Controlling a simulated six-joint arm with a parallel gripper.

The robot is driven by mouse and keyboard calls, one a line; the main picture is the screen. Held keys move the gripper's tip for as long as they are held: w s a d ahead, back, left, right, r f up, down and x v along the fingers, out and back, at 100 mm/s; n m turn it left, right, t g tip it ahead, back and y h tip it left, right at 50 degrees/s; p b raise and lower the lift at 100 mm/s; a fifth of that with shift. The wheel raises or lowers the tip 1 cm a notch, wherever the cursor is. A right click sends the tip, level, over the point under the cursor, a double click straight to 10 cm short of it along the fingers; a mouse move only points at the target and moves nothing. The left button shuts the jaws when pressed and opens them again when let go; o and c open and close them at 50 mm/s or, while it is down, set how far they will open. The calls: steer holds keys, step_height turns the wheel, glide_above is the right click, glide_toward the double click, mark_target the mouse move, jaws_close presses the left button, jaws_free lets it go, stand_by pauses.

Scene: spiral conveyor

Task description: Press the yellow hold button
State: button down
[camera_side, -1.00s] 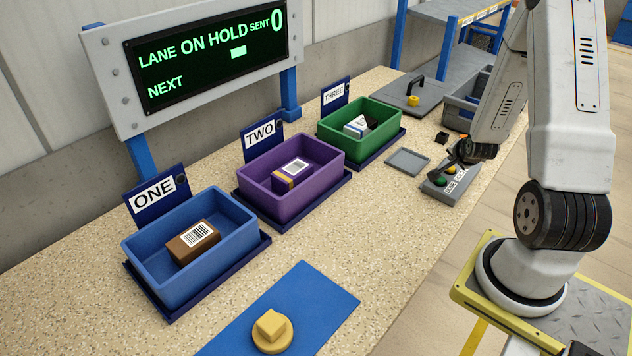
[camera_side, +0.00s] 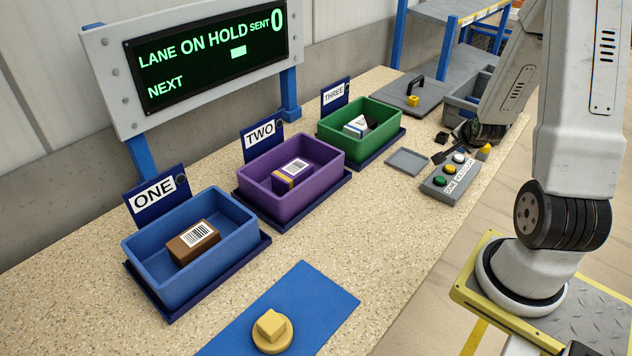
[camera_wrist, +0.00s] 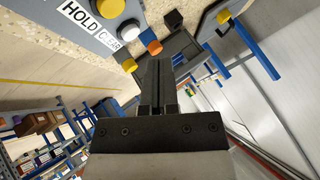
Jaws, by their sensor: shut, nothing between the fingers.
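The yellow hold button (camera_wrist: 111,7) shows at the top edge of the wrist view, beside the word HOLD. In the side view the hold button (camera_side: 450,169) is the middle one on the grey button box (camera_side: 461,186), between a green button (camera_side: 439,181) and a white button (camera_side: 459,157). The white button also shows in the wrist view (camera_wrist: 127,31). My gripper (camera_side: 439,158) is shut and empty. Its fingertips are near the far side of the box, beyond the buttons in the side view.
The display (camera_side: 208,57) reads LANE ON HOLD, SENT 0, NEXT. Blue (camera_side: 150,285), purple (camera_side: 285,209) and green (camera_side: 355,145) bins stand along the table, each holding an item. A flat grey tray (camera_side: 408,162) lies left of the button box. A small yellow object (camera_side: 484,152) is behind the box.

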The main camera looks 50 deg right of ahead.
steer(key=shift+c, duration=0.2)
jaws_free()
steer(key=w+a+f+y, duration=0.1)
steer(key=w+a+y, duration=0.2)
steer(key=w+a, duration=0.85)
steer(key=r+n+g+y, duration=0.1)
steer(key=n+g+y, duration=0.1)
steer(key=g+y, duration=0.5)
glide_above(272, 320)
steer(key=d, duration=0.3)
steer(key=t+y, duration=0.2)
steer(key=shift+x, duration=1.4)
steer(key=shift+a, duration=0.1)
